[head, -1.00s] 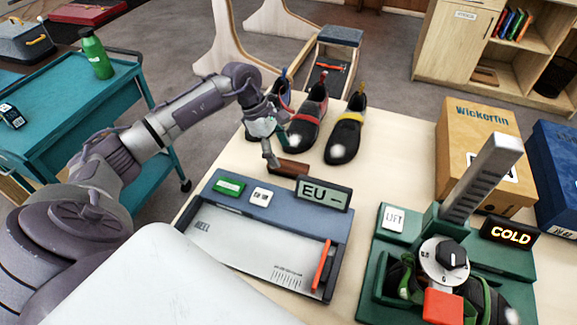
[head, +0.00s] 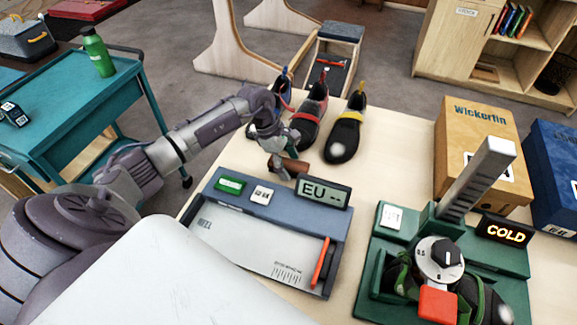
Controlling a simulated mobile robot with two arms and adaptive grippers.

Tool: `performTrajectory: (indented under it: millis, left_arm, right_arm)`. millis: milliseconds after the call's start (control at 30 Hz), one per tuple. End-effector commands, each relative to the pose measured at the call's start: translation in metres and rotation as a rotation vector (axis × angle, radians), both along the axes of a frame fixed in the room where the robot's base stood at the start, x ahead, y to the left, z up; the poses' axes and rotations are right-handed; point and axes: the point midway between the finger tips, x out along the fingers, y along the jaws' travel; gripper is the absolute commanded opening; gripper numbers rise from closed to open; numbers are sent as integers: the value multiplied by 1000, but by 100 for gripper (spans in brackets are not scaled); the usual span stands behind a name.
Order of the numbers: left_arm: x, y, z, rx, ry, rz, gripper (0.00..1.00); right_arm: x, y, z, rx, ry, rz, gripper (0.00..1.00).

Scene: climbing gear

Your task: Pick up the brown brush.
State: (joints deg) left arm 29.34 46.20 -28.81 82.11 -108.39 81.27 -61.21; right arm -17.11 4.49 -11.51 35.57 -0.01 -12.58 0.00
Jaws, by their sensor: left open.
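The brown brush (head: 300,167) lies on the pale tabletop, just behind the blue measuring device with the EU display. My left gripper (head: 284,158) is open over the left part of the brush and points down. One finger is on the near side of the brush and hides part of it. The other finger is behind, close to the shoes. I cannot tell whether either finger touches the brush. My right gripper is out of view.
Several climbing shoes (head: 345,137) stand close behind the gripper. The measuring device (head: 262,230) with its EU display (head: 323,192) is just in front of the brush. A green machine (head: 450,265) stands at right. The tabletop between shoes and boxes (head: 481,150) is clear.

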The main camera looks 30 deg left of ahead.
Motion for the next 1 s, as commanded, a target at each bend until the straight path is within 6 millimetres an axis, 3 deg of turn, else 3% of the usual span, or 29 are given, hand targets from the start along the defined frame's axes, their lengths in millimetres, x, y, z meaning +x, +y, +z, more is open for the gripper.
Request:
performTrajectory:
  millis: [833,867,1000]
  left_arm:
    - [0,0,-4,0,0,0,73]
    - [0,0,-4,0,0,0,71]
    - [0,0,-4,0,0,0,48]
  right_arm:
    - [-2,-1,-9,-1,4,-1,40]
    - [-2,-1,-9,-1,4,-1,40]
    - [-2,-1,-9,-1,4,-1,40]
